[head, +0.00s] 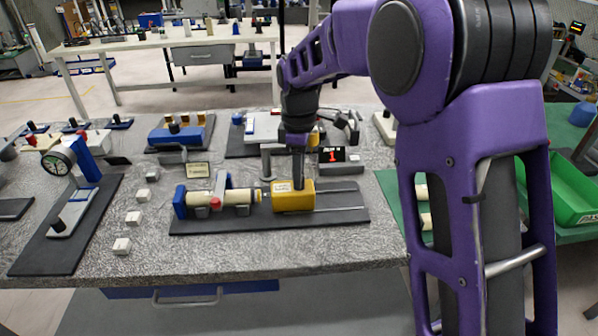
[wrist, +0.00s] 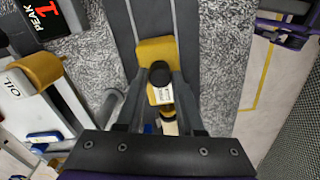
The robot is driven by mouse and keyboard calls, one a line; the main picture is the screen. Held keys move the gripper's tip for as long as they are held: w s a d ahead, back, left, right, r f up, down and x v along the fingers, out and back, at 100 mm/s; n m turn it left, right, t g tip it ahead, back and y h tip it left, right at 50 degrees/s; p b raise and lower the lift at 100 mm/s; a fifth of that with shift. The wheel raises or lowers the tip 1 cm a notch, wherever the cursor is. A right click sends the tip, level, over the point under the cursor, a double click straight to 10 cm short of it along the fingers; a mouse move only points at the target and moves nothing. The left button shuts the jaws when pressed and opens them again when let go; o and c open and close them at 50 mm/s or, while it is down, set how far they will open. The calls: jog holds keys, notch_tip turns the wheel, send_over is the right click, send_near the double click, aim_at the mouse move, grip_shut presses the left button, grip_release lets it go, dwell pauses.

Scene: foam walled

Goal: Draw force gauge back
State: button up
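The force gauge appears to be the yellow block (head: 293,196) on two rails of a dark base plate (head: 345,215). A cylindrical cream specimen (head: 201,199) lies to its left on the same plate. In the wrist view the yellow block (wrist: 157,57) has a round black knob (wrist: 160,74) with a white label on its side. My gripper (head: 298,182) points down over the block. In the wrist view my fingers (wrist: 160,82) stand on both sides of the knob. I cannot tell whether they press on it.
A display (head: 332,155) reading 1 stands behind the plate. Several small white blocks (head: 133,218) lie to the left, beside a dial stand (head: 80,195). A yellow-capped OIL container (wrist: 35,75) shows in the wrist view. The rails are clear right of the yellow block.

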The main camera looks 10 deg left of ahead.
grip_shut()
dwell(1.0)
